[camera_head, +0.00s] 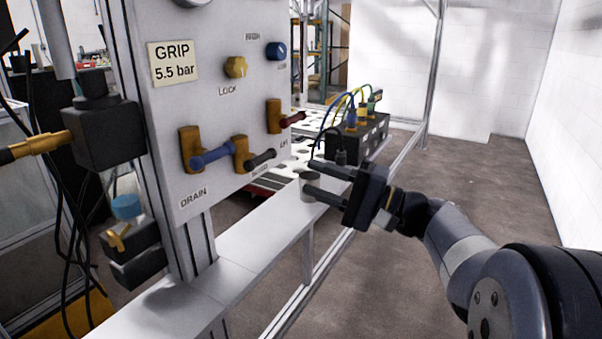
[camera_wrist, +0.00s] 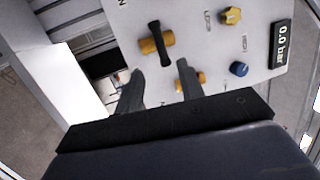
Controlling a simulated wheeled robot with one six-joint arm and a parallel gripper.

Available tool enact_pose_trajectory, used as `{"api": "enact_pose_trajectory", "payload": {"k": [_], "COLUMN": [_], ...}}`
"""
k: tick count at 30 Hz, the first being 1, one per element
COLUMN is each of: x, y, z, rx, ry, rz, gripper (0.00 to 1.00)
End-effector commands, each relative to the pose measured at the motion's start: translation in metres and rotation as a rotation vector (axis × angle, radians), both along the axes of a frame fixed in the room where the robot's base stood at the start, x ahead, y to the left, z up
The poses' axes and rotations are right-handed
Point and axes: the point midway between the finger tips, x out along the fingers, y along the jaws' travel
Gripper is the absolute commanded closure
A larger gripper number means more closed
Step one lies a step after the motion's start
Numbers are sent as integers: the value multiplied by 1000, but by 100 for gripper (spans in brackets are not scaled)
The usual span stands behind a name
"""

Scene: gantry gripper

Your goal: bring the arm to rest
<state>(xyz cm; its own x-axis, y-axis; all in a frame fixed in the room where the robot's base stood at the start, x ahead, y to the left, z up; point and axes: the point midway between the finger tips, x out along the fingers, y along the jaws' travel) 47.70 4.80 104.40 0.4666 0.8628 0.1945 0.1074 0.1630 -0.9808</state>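My gripper (camera_head: 311,178) is in front of the lower right of the grey control panel (camera_head: 215,100), above the pale ledge. Its two dark fingers are apart and point at the panel, with nothing held between them. In the wrist view the open fingers (camera_wrist: 160,70) show against the panel face, near a black-handled valve (camera_wrist: 157,42). Whether a fingertip touches the panel cannot be told. My arm reaches in from the lower right in the head view.
The panel carries a blue-handled valve (camera_head: 212,156), a red-handled valve (camera_head: 290,119), a yellow knob (camera_head: 235,66) and a blue knob (camera_head: 276,50). A display reads 0.0 bar (camera_wrist: 280,45). A dark box with cables (camera_head: 358,136) stands behind my gripper. The floor at right is clear.

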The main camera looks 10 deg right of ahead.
Motion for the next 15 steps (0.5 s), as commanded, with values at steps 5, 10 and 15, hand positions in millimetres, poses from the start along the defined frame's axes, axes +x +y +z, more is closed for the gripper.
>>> {"api": "enact_pose_trajectory", "payload": {"k": [5,10,15], "x": [-4,-4,-3], "y": [-6,-6,-4], "z": [-1,-1,-1], "rx": [0,0,0], "ry": [0,0,0], "rz": [0,1,1], "gripper": [63,63,63]}}
